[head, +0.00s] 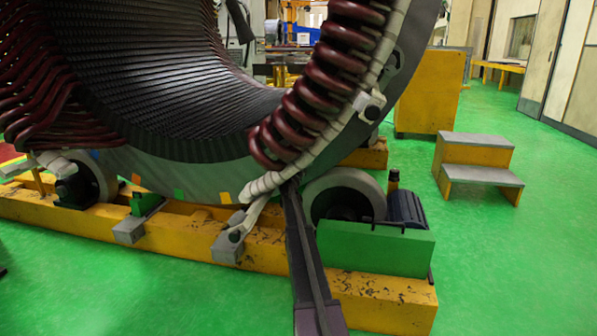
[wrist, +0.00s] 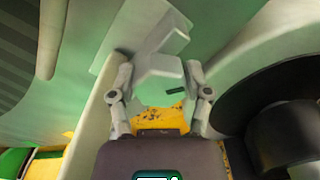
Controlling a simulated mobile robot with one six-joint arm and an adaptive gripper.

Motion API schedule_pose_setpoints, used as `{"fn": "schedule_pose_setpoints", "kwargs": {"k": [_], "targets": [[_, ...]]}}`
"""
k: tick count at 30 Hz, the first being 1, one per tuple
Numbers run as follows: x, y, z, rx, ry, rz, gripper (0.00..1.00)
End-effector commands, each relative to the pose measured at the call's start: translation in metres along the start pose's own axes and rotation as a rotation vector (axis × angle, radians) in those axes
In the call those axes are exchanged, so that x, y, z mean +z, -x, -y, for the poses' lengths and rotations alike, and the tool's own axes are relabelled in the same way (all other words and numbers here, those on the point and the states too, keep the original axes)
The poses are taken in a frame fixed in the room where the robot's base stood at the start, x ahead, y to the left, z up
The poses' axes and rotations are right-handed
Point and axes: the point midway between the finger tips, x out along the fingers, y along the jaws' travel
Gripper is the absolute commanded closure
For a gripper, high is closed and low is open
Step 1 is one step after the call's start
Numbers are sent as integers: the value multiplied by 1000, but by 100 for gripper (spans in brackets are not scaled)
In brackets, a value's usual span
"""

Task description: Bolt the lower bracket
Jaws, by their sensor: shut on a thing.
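In the wrist view my gripper (wrist: 158,82) has its two fingers on either side of a pale grey-green bracket (wrist: 158,66), an angular block with a small dark slot. The gripper is shut on it, close to the stator frame. In the head view my dark arm rises from the bottom to the lower edge of the stator (head: 190,177), beside the right roller; the fingertips and held bracket cannot be made out there. Another bracket (head: 370,106) sits higher on the right. No bolt can be told.
A yellow base beam (head: 60,207) runs under the stator. The right roller (head: 345,186) and a green housing (head: 375,250) stand close to the right of my arm. Yellow steps (head: 478,160) stand farther right. The green floor is clear at the front left and right.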

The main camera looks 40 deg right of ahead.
Motion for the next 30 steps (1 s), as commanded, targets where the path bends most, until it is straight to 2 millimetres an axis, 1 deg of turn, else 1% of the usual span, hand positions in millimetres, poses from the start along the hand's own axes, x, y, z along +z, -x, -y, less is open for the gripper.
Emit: {"fn": "schedule_pose_setpoints", "kwargs": {"k": [8,30], "targets": [[0,-2,1,-1,-187,0,84],[-2,-2,3,0,-883,0,84]]}}
